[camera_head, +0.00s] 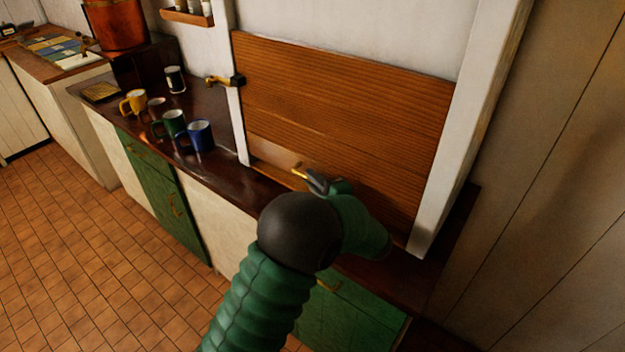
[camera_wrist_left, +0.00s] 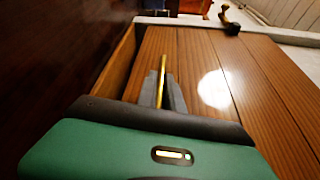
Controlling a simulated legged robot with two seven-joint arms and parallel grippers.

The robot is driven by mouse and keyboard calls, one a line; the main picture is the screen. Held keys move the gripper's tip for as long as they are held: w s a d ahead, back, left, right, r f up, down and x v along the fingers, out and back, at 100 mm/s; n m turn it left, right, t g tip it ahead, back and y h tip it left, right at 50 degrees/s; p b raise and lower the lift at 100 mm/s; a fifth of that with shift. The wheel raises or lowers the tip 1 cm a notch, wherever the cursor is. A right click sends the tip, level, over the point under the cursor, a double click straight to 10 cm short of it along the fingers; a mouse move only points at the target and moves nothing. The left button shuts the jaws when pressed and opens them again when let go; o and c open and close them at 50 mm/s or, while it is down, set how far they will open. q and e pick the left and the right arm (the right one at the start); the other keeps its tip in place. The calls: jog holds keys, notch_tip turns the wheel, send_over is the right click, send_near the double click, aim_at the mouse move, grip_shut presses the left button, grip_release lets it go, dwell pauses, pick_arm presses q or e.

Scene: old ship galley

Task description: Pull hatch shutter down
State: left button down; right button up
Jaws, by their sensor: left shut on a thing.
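The hatch shutter (camera_head: 340,115) is a slatted brown wooden panel between white posts, reaching down near the dark counter in the head view. A brass handle (camera_head: 299,172) shows at its lower part. My left gripper (camera_head: 314,180) is at this handle, shut on it. In the left wrist view the fingers (camera_wrist_left: 163,92) close around the thin brass bar (camera_wrist_left: 161,75), with the shutter boards (camera_wrist_left: 205,75) behind. The gripper and arm hide part of the shutter's lower edge. My right gripper is not in view.
A brass latch (camera_head: 225,80) sits on the left post. Blue (camera_head: 197,135), green (camera_head: 171,124) and yellow (camera_head: 133,103) mugs stand on the counter (camera_head: 232,176) to the left, with other cups. A white post (camera_head: 470,130) borders the right side. The tiled floor (camera_head: 90,255) is clear.

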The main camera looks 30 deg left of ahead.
pick_arm(q)
jog(key=shift+s+a+r, duration=0.15)
jog(key=shift+a, duration=0.25)
dwell(0.5)
